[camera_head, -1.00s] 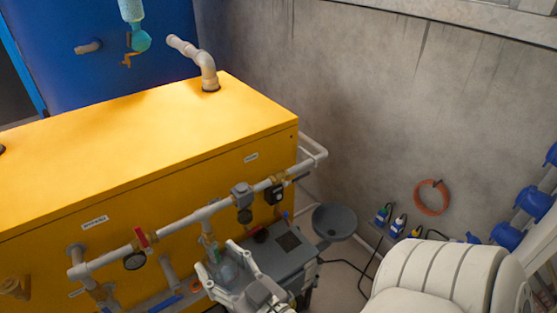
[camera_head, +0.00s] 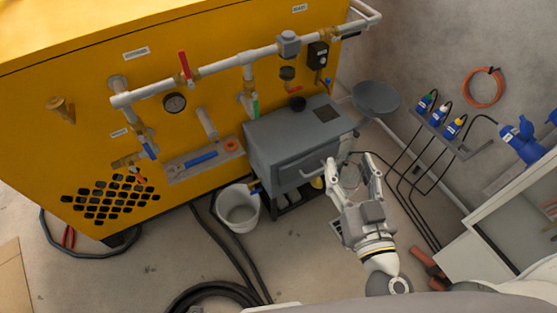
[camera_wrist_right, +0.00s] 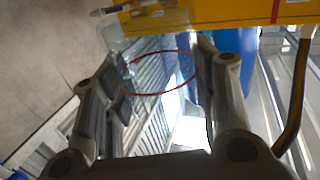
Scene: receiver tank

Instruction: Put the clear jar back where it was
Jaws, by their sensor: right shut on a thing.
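My right gripper (camera_head: 354,160) is shut on the clear jar (camera_head: 350,177), in front of the right end of the grey box. The jar is see-through and hard to make out in the head view. In the right wrist view the jar (camera_wrist_right: 150,60) shows between the two fingers of the right gripper (camera_wrist_right: 155,75), with a thin red ring around it. The jar's contents cannot be told. My left gripper is not in view.
The grey box (camera_head: 290,140) stands against the yellow tank (camera_head: 80,100), below a white pipe (camera_head: 220,65) with valves. A white bucket (camera_head: 238,208) and black hoses (camera_head: 228,245) are on the floor.

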